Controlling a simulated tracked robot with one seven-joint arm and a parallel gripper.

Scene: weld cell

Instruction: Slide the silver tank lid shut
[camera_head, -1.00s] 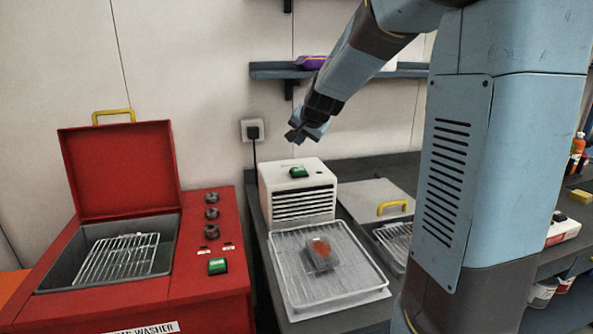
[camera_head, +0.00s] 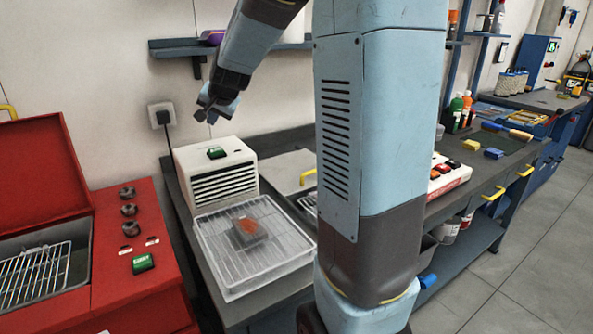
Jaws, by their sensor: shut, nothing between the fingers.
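The silver tank lid (camera_head: 279,171) is a flat grey plate with a yellow handle (camera_head: 308,176) at its front right. It lies on the bench behind my arm, to the right of the white vented box. Part of the tank opening with a wire rack (camera_head: 309,203) shows in front of the lid, so the tank is at least partly uncovered. My arm column hides the lid's right side and most of the tank. My gripper (camera_head: 205,116) is shut and empty, in the air above and left of the lid, near the wall socket.
A white vented box (camera_head: 215,172) with a green switch stands left of the lid. In front is a clear tray (camera_head: 285,262) holding a grey and orange block (camera_head: 248,231). A red washer (camera_head: 135,285) with its lid raised is at left. A shelf (camera_head: 168,48) hangs above.

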